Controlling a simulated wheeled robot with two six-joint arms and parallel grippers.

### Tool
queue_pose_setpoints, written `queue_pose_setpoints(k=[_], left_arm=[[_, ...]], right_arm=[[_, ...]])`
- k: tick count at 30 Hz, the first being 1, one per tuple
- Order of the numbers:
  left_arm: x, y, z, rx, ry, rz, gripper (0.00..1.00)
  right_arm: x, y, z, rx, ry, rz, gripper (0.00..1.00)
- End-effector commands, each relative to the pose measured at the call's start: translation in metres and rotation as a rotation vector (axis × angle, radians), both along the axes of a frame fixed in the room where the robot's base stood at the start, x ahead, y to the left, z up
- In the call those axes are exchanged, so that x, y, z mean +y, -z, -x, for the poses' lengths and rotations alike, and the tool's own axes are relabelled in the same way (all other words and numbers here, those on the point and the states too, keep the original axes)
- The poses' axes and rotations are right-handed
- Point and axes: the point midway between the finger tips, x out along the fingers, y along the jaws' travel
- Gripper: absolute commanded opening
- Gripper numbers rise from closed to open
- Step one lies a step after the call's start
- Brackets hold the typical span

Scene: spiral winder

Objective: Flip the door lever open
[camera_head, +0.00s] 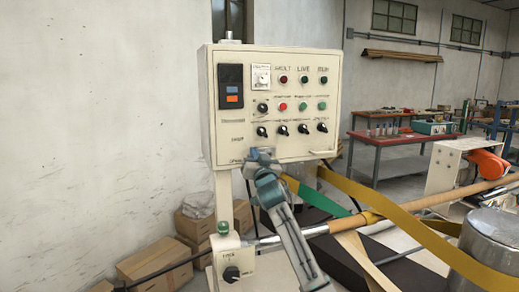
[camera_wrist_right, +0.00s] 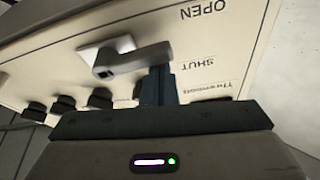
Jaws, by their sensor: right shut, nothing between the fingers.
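The door lever (camera_wrist_right: 135,59) is a grey handle on a white square plate on the control panel in the right wrist view. Its free end points right, between the printed words OPEN and SHUT. My right gripper (camera_wrist_right: 158,82) has its dark fingers shut and empty, with the tips right at the lever's free end on the SHUT side. Whether they touch is hard to tell. In the head view my right gripper (camera_head: 253,154) is at the lower left of the panel, and I cannot make out the lever there. My left gripper is not in view.
The control box (camera_head: 273,106) carries several knobs, lights and a display. A winding tube (camera_head: 345,222) with yellow and green strips runs right of my arm. A metal drum (camera_head: 492,245) stands front right. Cardboard boxes (camera_head: 160,262) lie at lower left.

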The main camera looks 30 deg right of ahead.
Motion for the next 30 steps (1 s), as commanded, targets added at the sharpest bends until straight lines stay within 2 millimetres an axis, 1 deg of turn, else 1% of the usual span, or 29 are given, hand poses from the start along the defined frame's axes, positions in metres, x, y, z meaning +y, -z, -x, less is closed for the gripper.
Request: queue_pose_setpoints(k=[3, 9, 15, 30], left_arm=[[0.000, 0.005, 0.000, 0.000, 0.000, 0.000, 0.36], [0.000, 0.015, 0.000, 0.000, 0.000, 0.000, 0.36], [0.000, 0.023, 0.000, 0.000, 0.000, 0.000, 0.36], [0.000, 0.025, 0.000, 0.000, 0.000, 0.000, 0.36]], right_arm=[[0.000, 0.008, 0.000, 0.021, 0.000, 0.081, 0.00], [0.001, 0.016, 0.000, 0.018, 0.000, 0.074, 0.00], [0.001, 0.019, 0.000, 0.018, 0.001, 0.073, 0.00], [0.000, 0.022, -0.001, 0.024, 0.002, 0.071, 0.00]])
